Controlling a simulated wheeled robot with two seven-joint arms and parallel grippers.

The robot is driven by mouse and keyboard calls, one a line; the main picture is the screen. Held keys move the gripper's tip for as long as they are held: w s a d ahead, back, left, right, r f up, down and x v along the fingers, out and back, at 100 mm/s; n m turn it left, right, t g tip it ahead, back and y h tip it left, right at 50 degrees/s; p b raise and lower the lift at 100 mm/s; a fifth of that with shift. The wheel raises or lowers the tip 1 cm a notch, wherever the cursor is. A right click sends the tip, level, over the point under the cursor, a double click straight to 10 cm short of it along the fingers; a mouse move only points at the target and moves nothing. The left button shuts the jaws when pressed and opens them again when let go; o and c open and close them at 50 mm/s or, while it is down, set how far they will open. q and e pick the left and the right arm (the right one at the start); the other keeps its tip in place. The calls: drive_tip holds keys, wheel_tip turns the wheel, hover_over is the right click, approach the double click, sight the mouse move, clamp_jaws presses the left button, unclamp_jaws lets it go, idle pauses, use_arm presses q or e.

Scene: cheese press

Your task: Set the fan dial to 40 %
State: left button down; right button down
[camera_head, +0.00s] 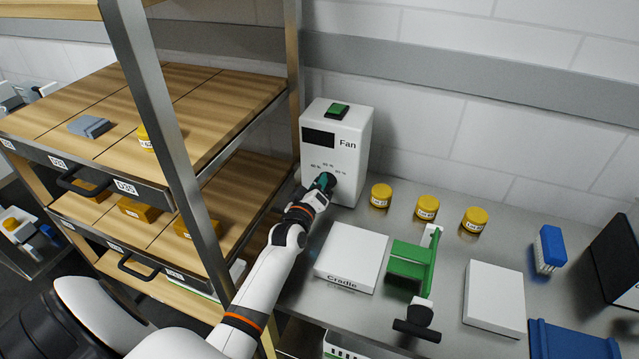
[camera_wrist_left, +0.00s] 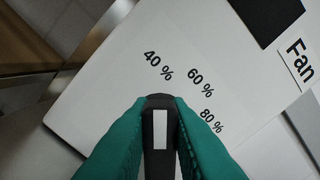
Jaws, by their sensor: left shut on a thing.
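The fan unit (camera_head: 352,150) is a white box with a dark display and a green top button, standing against the wall beside the shelf. Its dial (camera_wrist_left: 160,135) is a black knob with a white mark, seen close up in the left wrist view. My left gripper (camera_head: 325,182) is at the lower front of the box, its teal fingers shut on the dial from both sides. In the wrist view the mark points straight up, toward the 40 % label (camera_wrist_left: 158,66). The 60 % label (camera_wrist_left: 201,83) and 80 % label (camera_wrist_left: 212,121) lie to its right. My right gripper is not in view.
Several yellow-lidded jars (camera_head: 427,208) stand right of the fan unit. The white Cradle block (camera_head: 350,258), a green bracket (camera_head: 412,262) and a white block (camera_head: 494,297) are on the steel counter. A wooden shelf with a metal post (camera_head: 165,130) stands close left of my arm.

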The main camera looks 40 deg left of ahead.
use_arm(q)
drive_tip(key=c, duration=1.4)
unclamp_jaws()
drive_tip(key=shift+o, duration=0.2)
drive_tip(key=v, duration=1.2)
